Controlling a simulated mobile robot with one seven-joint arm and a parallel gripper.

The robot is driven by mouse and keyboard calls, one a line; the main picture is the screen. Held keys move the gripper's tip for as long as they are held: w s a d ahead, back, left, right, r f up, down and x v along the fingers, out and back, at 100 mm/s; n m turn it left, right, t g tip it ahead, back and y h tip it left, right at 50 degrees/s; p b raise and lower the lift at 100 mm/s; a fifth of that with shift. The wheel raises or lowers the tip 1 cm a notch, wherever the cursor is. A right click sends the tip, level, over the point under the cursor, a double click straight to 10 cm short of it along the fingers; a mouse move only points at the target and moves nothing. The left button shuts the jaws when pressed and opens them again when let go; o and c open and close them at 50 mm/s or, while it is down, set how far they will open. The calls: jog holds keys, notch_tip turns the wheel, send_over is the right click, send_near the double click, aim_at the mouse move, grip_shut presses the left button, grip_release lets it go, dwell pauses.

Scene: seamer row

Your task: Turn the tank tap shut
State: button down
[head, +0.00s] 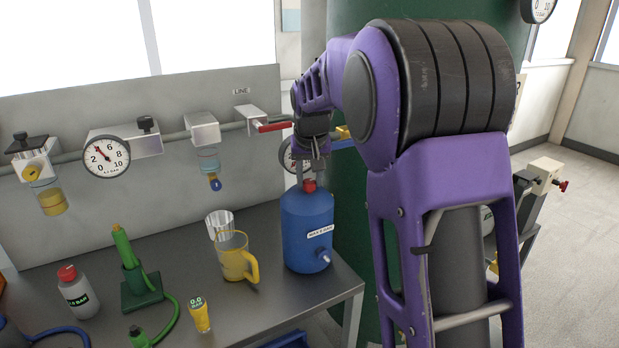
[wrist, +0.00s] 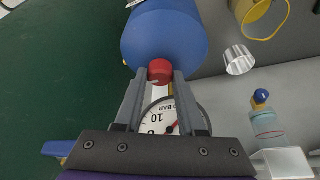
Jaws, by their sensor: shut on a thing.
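A blue tank (head: 307,228) with a white label stands upright at the right end of the bench. It has a red knob (head: 309,186) on top and a small outlet (head: 324,257) low on its right side. My gripper (head: 308,172) points down over the tank, shut on the red knob. In the wrist view, my fingertips (wrist: 159,77) lie on both sides of the red knob (wrist: 160,70), above the blue tank (wrist: 165,35). A blue lever (head: 342,144) sits against the green vessel (head: 345,200), partly hidden by my arm.
A red-handled line valve (head: 272,127) and a gauge (head: 106,157) are on the back panel. A gauge (wrist: 172,118) shows behind my fingers. A yellow jug (head: 235,258), a green pump (head: 136,275) and a grey bottle (head: 78,292) stand on the bench.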

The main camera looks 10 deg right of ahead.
jog(key=shift+n, duration=0.4)
jog(key=n, duration=0.1)
jog(key=n+y+p, duration=0.1)
jog(key=shift+d+n, duration=0.2)
jog(key=shift+n, duration=0.2)
jog(key=shift+n+g+y+p, duration=0.3)
jog(key=shift+n+y, duration=0.6)
jog(key=shift+n, duration=1)
jog(key=c, duration=0.5)
grip_release()
